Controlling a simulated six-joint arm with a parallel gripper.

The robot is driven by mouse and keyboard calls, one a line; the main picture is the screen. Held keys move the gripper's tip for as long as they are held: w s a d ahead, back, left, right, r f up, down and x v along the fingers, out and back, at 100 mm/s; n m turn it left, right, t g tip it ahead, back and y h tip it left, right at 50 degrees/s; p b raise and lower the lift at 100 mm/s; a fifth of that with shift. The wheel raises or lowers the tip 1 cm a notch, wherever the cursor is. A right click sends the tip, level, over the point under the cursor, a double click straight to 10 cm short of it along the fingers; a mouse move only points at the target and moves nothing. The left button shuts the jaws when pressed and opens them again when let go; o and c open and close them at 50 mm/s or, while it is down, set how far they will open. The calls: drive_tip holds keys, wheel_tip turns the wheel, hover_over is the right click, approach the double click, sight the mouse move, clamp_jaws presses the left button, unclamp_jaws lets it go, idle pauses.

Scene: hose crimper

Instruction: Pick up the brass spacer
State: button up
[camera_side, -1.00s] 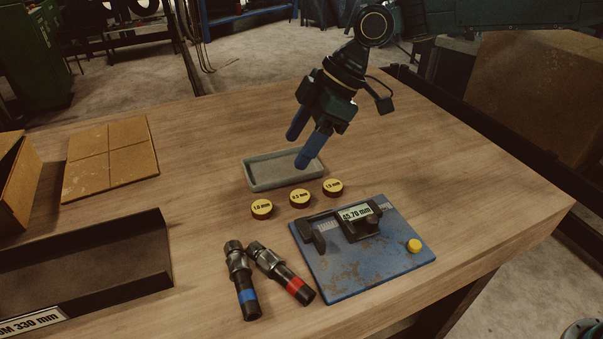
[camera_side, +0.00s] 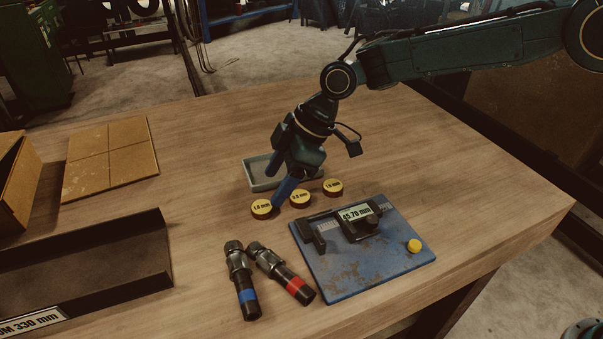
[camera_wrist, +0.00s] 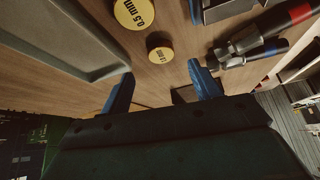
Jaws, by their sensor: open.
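Three round spacers with yellow labelled tops lie in a row on the wooden table: 1.0 mm (camera_side: 261,208), 0.5 mm (camera_side: 300,198) and 1.5 mm (camera_side: 333,187). My gripper (camera_side: 280,188) is low over the row, its blue fingers pointing down by the 1.0 mm spacer. In the wrist view the gripper (camera_wrist: 160,75) is open and empty. A small spacer (camera_wrist: 160,48), its label hard to read, shows ahead of the gap between the fingertips. The 0.5 mm spacer (camera_wrist: 135,12) is at the top edge.
A grey tray (camera_side: 262,184) lies behind the spacers. A blue gauge plate (camera_side: 350,270) reading 45.70 mm is to the right. Two hose fittings, blue-banded (camera_side: 241,280) and red-banded (camera_side: 281,272), lie in front. A dark bin (camera_side: 85,265) is at left.

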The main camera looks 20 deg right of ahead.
sight(262, 206)
drive_tip(key=shift+f, duration=0.1)
drive_tip(key=shift+x, duration=2.5)
drive_tip(key=shift+s, duration=0.1)
drive_tip(key=shift+c, duration=0.2)
drive_tip(key=c, duration=1.1)
